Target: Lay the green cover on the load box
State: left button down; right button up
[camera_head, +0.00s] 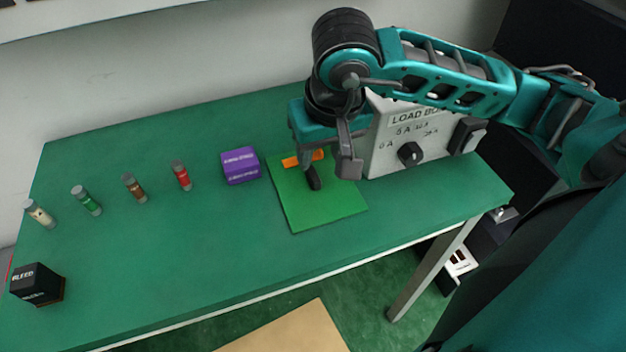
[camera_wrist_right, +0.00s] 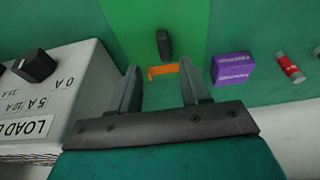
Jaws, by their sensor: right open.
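The green cover (camera_head: 325,208) is a flat bright green square lying on the darker green table, left of and in front of the load box; it also shows in the right wrist view (camera_wrist_right: 190,30). A dark upright piece (camera_wrist_right: 163,43) and an orange bar (camera_wrist_right: 162,69) show at it. The white load box (camera_head: 395,150) has a dial and a black block on its face; part of it is behind my arm. My right gripper (camera_head: 328,165) is open and empty above the cover's back edge, its fingers either side of the orange bar in the wrist view. My left gripper is out of view.
A purple box (camera_head: 240,165) stands just left of the cover. A black box (camera_head: 37,285) is at the front left. The front middle of the table is clear.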

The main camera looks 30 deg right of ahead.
aim_at(314, 173)
jog(key=x, duration=0.5)
jog(key=shift+a+f, duration=0.35)
jog(key=shift+f, duration=0.05)
jog(key=shift+c, duration=0.2)
jog(key=shift+r, duration=0.1)
grip_shut()
